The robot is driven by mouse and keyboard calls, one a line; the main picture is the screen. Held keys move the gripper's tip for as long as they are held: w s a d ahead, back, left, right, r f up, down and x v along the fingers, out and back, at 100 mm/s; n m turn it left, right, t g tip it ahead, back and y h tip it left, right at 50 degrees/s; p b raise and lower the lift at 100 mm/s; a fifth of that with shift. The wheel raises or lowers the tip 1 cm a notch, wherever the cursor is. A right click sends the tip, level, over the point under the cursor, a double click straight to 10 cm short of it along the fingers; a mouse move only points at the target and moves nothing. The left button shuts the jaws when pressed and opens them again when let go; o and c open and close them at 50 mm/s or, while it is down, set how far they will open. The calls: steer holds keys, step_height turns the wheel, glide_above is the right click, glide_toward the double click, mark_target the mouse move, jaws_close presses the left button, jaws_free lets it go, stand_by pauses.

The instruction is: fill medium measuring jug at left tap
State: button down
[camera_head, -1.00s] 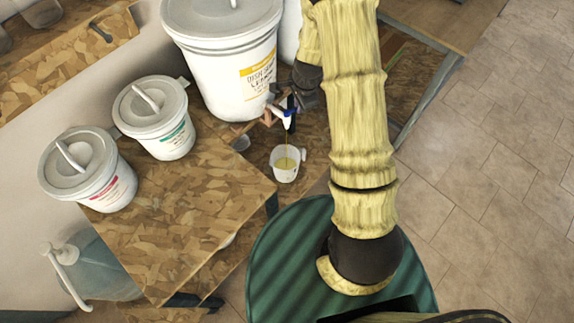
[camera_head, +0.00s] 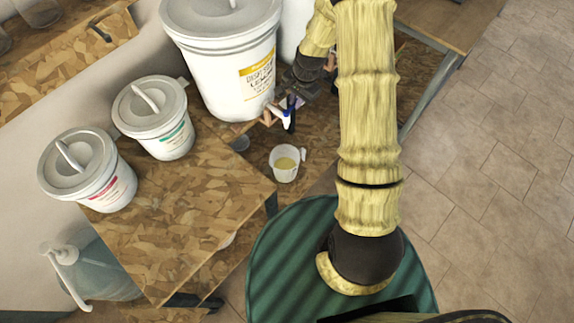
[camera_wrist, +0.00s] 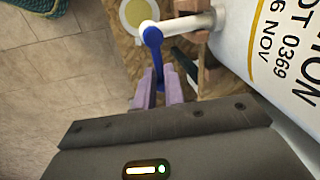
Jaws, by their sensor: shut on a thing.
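A white measuring jug (camera_head: 285,163) stands upright on the lower board below the tap of the large drum (camera_head: 222,85). It holds yellow liquid, which also shows in the jug (camera_wrist: 137,13) in the wrist view. The white tap (camera_wrist: 185,25) has a blue lever (camera_wrist: 154,55). My gripper (camera_wrist: 161,88) is shut on the lever's end, with the purple fingers on either side of it. In the head view my gripper (camera_head: 290,104) is beside the tap, partly hidden by my arm. No stream shows between spout and jug now.
Two smaller white tubs, one with a green label (camera_head: 155,118) and one with a red label (camera_head: 88,170), stand on the raised board at left. A clear pump bottle (camera_head: 90,265) is at lower left. Tiled floor lies open at right.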

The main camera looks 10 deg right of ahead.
steer(key=shift+w+d+r, duration=0.15)
steer(key=shift+w+d, duration=0.05)
steer(key=shift+w, duration=0.1)
steer(key=c, duration=1.4)
jaws_free()
steer(key=shift+s+a, duration=0.1)
steer(key=shift+a, duration=0.05)
steer(key=shift+a, duration=0.15)
steer(key=o, duration=0.4)
